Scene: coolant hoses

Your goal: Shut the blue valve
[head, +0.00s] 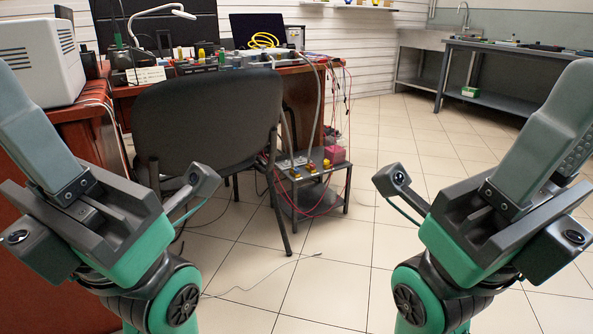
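A low metal stand (308,194) stands on the floor beyond the chair, with small coloured fittings on top. A tiny blue part (297,174) shows at its left front, beside yellow and red parts; it looks like the blue valve, but its handle position is too small to tell. My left gripper (45,150) is at the left edge and my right gripper (545,140) at the right edge. Both are raised close to the camera, far from the stand, and touch none of the fittings. Their finger gaps cannot be made out.
A black chair (205,125) stands left of the stand, before a red-brown desk (70,145) with equipment. Hoses and red cables hang by the stand, and a thin cable (265,281) lies on the floor. Tiled floor (330,290) is open in front and right. A grey bench (500,65) stands behind.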

